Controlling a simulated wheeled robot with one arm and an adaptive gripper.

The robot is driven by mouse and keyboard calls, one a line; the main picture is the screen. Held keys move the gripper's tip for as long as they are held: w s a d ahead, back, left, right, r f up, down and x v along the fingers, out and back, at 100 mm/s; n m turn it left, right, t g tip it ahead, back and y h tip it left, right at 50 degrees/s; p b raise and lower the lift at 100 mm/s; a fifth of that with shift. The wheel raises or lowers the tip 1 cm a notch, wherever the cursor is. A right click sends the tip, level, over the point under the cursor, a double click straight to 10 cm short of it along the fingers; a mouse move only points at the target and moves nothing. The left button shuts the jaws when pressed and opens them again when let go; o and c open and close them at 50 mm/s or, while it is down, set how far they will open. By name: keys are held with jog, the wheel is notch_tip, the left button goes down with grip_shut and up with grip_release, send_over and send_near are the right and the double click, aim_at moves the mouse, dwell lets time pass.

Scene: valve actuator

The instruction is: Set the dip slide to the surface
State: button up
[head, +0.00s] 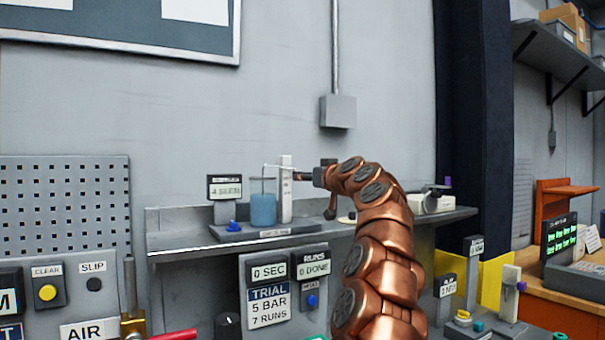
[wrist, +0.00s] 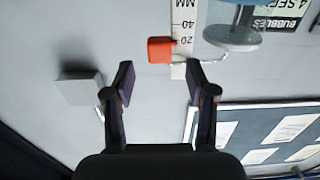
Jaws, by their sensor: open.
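The dip slide appears to be the small orange block (wrist: 161,49) on the white MM scale (wrist: 184,25) in the wrist view. A thin pale tube (wrist: 212,59) runs from beside it to the beaker rim (wrist: 233,38). My gripper (wrist: 160,82) is open, and the block lies just beyond its fingertips, roughly between them; contact does not show. In the head view my gripper (head: 303,176) is close to the right side of the upright scale (head: 286,190), and the orange block cannot be made out. The beaker (head: 263,210) of blue liquid stands left of the scale.
A bubbles sign (head: 224,188) and a blue knob (head: 233,226) are left of the beaker on the grey bench (head: 185,240). A trial panel (head: 285,290) is below. A wall box (head: 338,111) hangs above my gripper. The wall space above the beaker is clear.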

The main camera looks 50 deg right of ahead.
jog(key=shift+p+x, duration=0.75)
jog(key=shift+x, duration=1.15)
jog(key=shift+f, duration=0.1)
grip_shut()
